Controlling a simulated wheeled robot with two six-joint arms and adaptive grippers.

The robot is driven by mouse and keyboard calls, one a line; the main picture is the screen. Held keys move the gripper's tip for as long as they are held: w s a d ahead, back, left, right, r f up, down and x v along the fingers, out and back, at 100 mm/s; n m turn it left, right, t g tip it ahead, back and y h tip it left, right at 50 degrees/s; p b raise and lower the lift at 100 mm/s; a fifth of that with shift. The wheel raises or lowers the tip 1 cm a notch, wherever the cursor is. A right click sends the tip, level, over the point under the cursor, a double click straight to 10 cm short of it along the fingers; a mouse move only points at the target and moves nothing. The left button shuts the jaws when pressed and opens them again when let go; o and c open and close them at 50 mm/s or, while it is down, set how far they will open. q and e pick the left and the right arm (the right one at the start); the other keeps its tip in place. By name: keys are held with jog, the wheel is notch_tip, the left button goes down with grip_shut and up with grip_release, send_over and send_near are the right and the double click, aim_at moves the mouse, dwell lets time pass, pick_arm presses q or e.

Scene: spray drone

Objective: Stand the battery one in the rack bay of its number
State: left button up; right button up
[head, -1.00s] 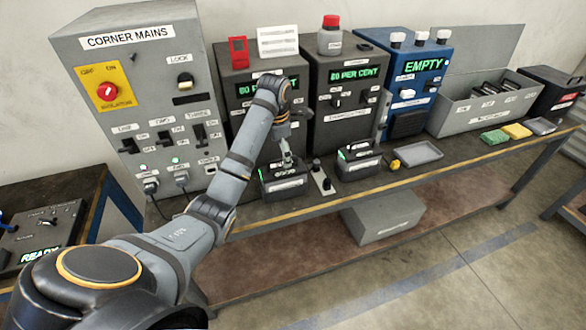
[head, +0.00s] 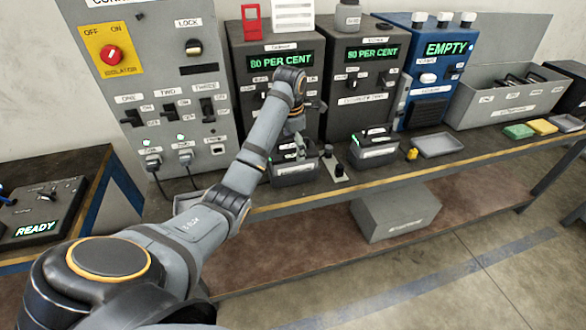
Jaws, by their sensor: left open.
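Two dark battery-like units with green lights stand on the bench. The left unit (head: 293,174) is in front of the left charger, and the other unit (head: 375,153) is to its right. Their labels are too small to read, so I cannot tell which is battery one. My left gripper (head: 300,153) is open at the top of the left unit, and its fingers partly hide the handle area. Whether it touches the handle is unclear. A grey open box (head: 510,118) with labelled sections stands at the right with dark items in it; its numbers are unreadable. My right gripper is out of view.
Two dark chargers, the left (head: 255,100) and the right (head: 345,115), both read "80 PER CENT". A blue unit (head: 430,85) reads "EMPTY". A small switch plate (head: 334,170) lies between the batteries. A grey tray (head: 438,146) and sponges (head: 518,131) lie to the right.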

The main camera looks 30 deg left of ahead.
aim_at(295, 151)
pick_arm(q)
jog(key=f, duration=0.3)
jog(key=shift+w+f, duration=0.15)
jog(key=shift+w, duration=0.2)
jog(key=shift+s, duration=0.1)
jog(key=shift+c, duration=0.7)
jog(key=c, duration=1.7)
jog(key=shift+r, duration=0.2)
jog(key=shift+c, duration=0.5)
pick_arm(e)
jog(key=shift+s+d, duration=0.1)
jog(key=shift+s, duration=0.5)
